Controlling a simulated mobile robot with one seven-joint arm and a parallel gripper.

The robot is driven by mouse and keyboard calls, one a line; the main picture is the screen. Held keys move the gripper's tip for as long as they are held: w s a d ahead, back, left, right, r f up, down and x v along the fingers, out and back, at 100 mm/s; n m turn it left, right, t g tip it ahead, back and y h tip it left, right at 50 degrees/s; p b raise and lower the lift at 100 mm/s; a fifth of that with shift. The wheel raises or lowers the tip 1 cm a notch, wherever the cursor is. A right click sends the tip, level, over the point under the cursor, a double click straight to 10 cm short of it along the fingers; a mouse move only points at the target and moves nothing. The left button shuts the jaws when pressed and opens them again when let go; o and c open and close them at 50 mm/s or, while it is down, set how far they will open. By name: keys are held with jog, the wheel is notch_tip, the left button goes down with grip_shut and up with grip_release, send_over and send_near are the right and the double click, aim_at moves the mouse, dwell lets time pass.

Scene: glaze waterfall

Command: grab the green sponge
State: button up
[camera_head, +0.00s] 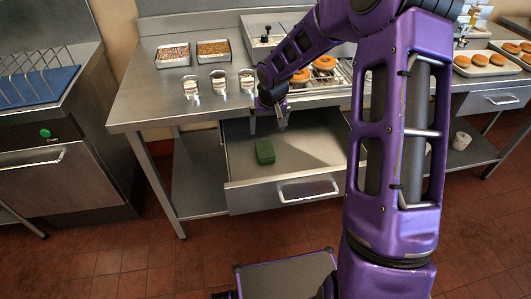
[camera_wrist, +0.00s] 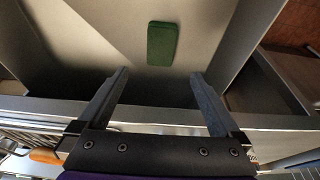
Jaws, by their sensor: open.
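The green sponge (camera_head: 265,152) lies on the floor of the open drawer (camera_head: 235,180) under the steel counter, toward the drawer's left side. It also shows in the wrist view (camera_wrist: 162,43), beyond and between my fingertips, lying flat and clear of the drawer walls. My gripper (camera_head: 268,121) is open and empty, above the back part of the drawer. In the wrist view my two fingers (camera_wrist: 158,75) are spread apart and do not touch the sponge.
The steel counter (camera_head: 145,107) has its front edge above the back of the drawer. Doughnuts (camera_head: 325,62) lie on a rack behind my arm. The drawer handle (camera_head: 308,190) faces the front.

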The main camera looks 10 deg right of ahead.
send_over(265, 149)
jog(key=s, duration=0.2)
jog(key=x, duration=0.3)
jog(key=s+x, duration=0.1)
jog(key=x, duration=0.2)
jog(key=shift+s+d+f+b, duration=0.15)
jog(key=shift+f+b, duration=0.2)
jog(key=shift+f, duration=0.3)
jog(key=shift+b+x, duration=0.3)
jog(key=shift+x, duration=2.45)
jog(key=shift+s, duration=0.1)
jog(key=shift+f+b, duration=0.2)
jog(key=shift+b, duration=0.2)
jog(key=c, duration=1.3)
